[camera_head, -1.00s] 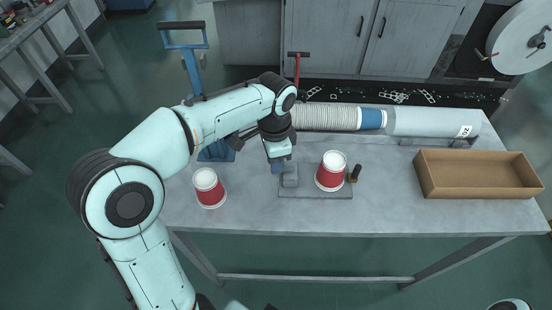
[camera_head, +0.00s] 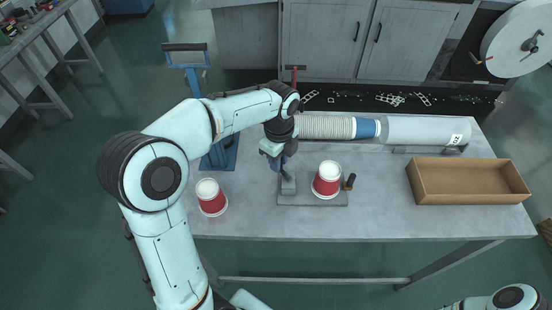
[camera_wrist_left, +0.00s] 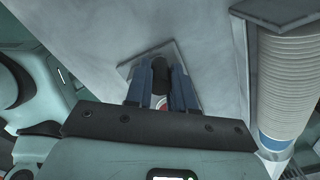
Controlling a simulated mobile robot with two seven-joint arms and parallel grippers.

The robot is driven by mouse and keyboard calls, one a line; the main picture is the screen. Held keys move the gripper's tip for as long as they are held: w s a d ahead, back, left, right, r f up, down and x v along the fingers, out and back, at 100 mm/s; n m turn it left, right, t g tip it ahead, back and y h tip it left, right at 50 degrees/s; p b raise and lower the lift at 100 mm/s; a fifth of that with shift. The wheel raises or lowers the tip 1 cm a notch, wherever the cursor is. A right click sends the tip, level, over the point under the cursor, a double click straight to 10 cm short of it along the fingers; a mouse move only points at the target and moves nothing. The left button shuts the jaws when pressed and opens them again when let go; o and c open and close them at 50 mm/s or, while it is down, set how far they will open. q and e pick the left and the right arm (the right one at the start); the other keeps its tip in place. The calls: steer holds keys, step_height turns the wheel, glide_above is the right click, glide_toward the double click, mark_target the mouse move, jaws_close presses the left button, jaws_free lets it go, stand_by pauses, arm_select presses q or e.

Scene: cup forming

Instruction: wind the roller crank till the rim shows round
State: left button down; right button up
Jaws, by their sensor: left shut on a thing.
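The roller fixture (camera_head: 322,200) is a grey base plate on the table, with a grey post (camera_head: 288,186) at its left. A red and white paper cup (camera_head: 327,181) stands upside down on its right part, its rim low. A small dark and brass piece (camera_head: 349,182) is right of that cup. My left gripper (camera_head: 281,165) is over the post, fingers pointing down. In the left wrist view its blue fingers (camera_wrist_left: 162,88) are closed around a black knob-like handle (camera_wrist_left: 160,72), which looks like the crank's. The fingers and wrist hide most of the crank. My right gripper is out of view.
A second red and white cup (camera_head: 211,197) stands at the table's left. An open cardboard box (camera_head: 468,196) is at the right. A ribbed white stack of cups (camera_head: 325,127) and a grey tube (camera_head: 425,130) lie along the back. The table's front strip is clear.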

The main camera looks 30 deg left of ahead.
arm_select(q)
steer(key=m, duration=0.2)
steer(key=w+m, duration=0.1)
steer(key=shift+w+d+r+m+p, duration=0.1)
steer(key=shift+w+d+m+p, duration=0.1)
steer(key=shift+d+m+p, duration=0.15)
steer(key=shift+w+d+m, duration=0.25)
steer(key=shift+m, duration=0.85)
steer(key=shift+w+d+m, duration=0.2)
steer(key=shift+m, duration=0.85)
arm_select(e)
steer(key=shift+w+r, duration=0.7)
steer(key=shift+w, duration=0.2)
arm_select(q)
steer(key=c, duration=1)
jaws_free()
steer(key=shift+o, duration=0.2)
step_height(320, 180, up, 13)
steer(key=shift+r, duration=0.15)
steer(key=shift+d, duration=0.1)
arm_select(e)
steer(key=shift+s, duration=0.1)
